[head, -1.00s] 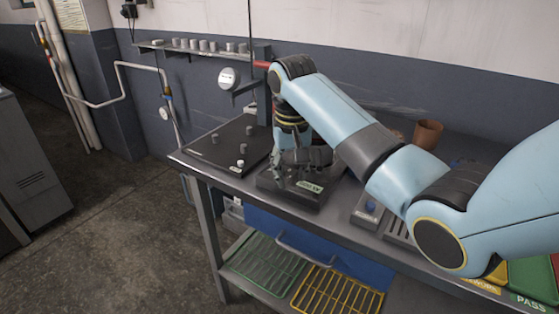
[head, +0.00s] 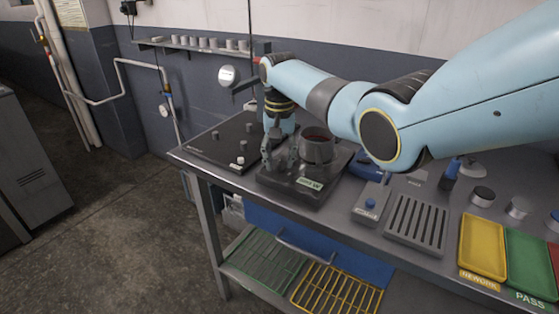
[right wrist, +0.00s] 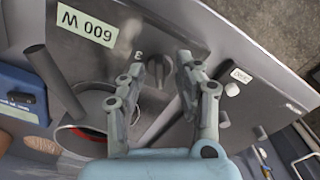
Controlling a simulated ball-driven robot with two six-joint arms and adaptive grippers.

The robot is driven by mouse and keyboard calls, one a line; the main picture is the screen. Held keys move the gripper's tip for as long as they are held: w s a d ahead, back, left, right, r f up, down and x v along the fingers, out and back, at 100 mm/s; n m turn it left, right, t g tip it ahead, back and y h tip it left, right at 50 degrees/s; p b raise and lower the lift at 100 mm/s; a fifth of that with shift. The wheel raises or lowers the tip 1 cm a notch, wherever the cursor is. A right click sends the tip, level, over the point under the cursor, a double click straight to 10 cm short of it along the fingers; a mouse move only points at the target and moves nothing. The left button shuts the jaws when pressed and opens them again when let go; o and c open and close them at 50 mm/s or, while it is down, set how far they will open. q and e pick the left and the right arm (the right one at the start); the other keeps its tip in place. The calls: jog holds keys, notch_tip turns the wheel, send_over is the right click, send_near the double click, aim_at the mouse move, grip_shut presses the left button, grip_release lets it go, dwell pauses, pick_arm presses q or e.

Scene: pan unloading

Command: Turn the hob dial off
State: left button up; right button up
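The hob is a dark box with a "600 W" label (head: 310,183) on the bench; in the right wrist view the label (right wrist: 87,24) is upside down. The hob dial (right wrist: 158,71) is a small dark knob on the hob near the label. A round pan (head: 317,147) with a reddish inside sits on the hob; its dark handle (right wrist: 52,80) shows in the right wrist view. My right gripper (head: 280,164) points down over the hob beside the pan. In the right wrist view its open fingers (right wrist: 159,66) appear either side of the dial; contact cannot be told. My left gripper is out of view.
A dark plate with several pegs (head: 208,151) lies left of the hob. To the right are a blue-button box (head: 366,211), a slotted grate (head: 417,222), a yellow tray (head: 483,248) and a green tray (head: 530,268). A shelf with small cups (head: 205,45) is behind.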

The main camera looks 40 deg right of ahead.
jog(key=shift+f, duration=0.35)
grip_shut()
